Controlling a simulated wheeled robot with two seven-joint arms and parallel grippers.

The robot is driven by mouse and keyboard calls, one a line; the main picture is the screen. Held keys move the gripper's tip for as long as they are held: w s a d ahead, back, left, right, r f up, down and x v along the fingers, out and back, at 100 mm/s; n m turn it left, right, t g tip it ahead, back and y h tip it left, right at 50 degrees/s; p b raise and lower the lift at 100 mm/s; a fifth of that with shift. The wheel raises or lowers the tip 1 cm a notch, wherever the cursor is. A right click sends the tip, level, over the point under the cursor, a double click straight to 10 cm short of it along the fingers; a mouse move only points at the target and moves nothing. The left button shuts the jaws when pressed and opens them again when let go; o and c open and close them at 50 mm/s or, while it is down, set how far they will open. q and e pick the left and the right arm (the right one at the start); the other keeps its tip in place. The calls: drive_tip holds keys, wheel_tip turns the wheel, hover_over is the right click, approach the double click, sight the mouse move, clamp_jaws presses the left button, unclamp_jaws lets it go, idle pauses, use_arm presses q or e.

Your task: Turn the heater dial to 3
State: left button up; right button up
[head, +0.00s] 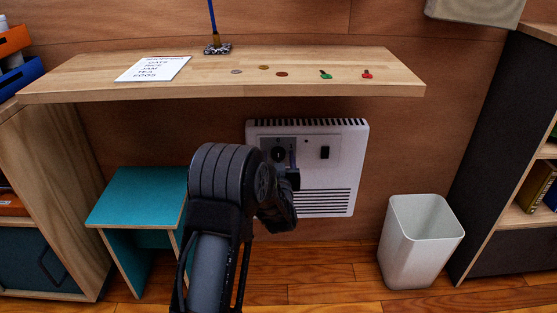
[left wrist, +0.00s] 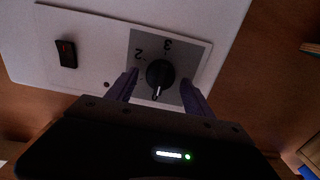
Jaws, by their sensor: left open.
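The white heater (head: 325,195) hangs on the wall below the wooden shelf. Its round black dial (head: 278,154) sits on a grey panel at the heater's upper left. In the left wrist view the dial (left wrist: 160,74) shows a white pointer mark on its lower side, facing away from the printed 3 (left wrist: 167,45) and 2 (left wrist: 139,55). My left gripper (head: 292,160) is in front of the panel. In the left wrist view my left gripper (left wrist: 160,80) is open, with a finger on either side of the dial; contact cannot be told. My right gripper is not in view.
A black switch (head: 325,152) is right of the dial. The shelf (head: 220,80) above holds a paper list (head: 153,68), coins and small coloured items. A teal stool (head: 140,195) stands left, a white bin (head: 420,240) right. Floor between heater and bin is clear.

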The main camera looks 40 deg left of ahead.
use_arm(q)
clamp_jaws()
idle(0.5)
